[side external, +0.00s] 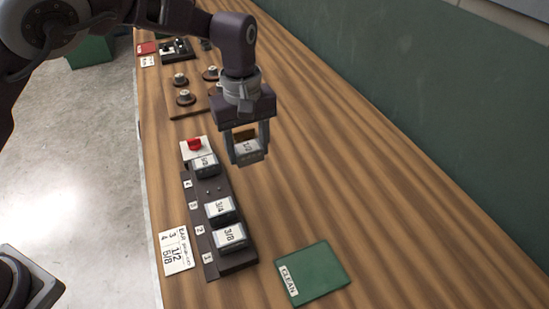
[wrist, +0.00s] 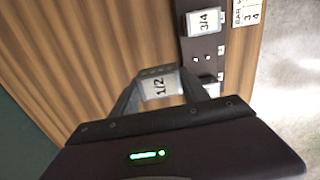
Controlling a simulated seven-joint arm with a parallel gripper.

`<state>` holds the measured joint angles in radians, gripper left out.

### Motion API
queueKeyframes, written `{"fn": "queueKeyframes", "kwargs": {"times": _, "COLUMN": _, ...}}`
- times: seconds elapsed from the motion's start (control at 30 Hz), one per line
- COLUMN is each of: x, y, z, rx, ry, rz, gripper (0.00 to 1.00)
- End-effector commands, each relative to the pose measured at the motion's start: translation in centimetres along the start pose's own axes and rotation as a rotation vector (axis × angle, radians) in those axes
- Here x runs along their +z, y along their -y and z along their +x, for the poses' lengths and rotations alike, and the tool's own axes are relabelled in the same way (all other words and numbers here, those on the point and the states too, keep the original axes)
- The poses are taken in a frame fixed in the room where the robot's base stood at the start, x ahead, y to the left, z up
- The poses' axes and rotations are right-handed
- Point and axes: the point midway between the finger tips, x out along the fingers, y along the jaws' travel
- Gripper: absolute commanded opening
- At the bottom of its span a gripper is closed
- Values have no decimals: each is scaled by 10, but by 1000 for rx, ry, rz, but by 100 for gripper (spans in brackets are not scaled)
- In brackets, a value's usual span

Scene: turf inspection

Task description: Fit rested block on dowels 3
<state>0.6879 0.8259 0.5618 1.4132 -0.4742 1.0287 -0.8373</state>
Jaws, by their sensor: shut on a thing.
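My gripper (side external: 249,157) is shut on the block marked 1/2 (side external: 247,147) and holds it in the air, right of the dark rack (side external: 240,262). The 1/2 block also shows between the fingers in the wrist view (wrist: 160,88). Two bare dowels (side external: 213,189) stand on the rack between the 5/8 block (side external: 206,165) and the 3/4 block (side external: 219,209). The dowels also show in the wrist view (wrist: 201,58), to the right of the held block. The 3/8 block (side external: 229,236) sits at the rack's near end.
A red button (side external: 195,144) on a white base is by the rack's far end. A card with numbers (side external: 176,250) lies left of the rack. A green CLEAN mat (side external: 315,274) lies at front right. Round knobbed pieces (side external: 185,98) stand farther back.

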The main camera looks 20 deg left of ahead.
Motion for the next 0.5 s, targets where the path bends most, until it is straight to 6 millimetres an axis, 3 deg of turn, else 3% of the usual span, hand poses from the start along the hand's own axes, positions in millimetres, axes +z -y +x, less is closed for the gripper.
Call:
{"fn": "queueKeyframes", "kwargs": {"times": 0.1, "x": -8, "y": 42, "z": -3, "rx": 0, "ry": 4, "rz": 0, "gripper": 6}}
{"fn": "queueKeyframes", "kwargs": {"times": 0.2, "x": -8, "y": 70, "z": -3, "rx": -3, "ry": 5, "rz": 12, "gripper": 6}}
{"fn": "queueKeyframes", "kwargs": {"times": 0.3, "x": -8, "y": 84, "z": -2, "rx": -6, "ry": 4, "rz": 20, "gripper": 6}}
{"fn": "queueKeyframes", "kwargs": {"times": 0.5, "x": -8, "y": 87, "z": -2, "rx": -7, "ry": 4, "rz": 24, "gripper": 6}}
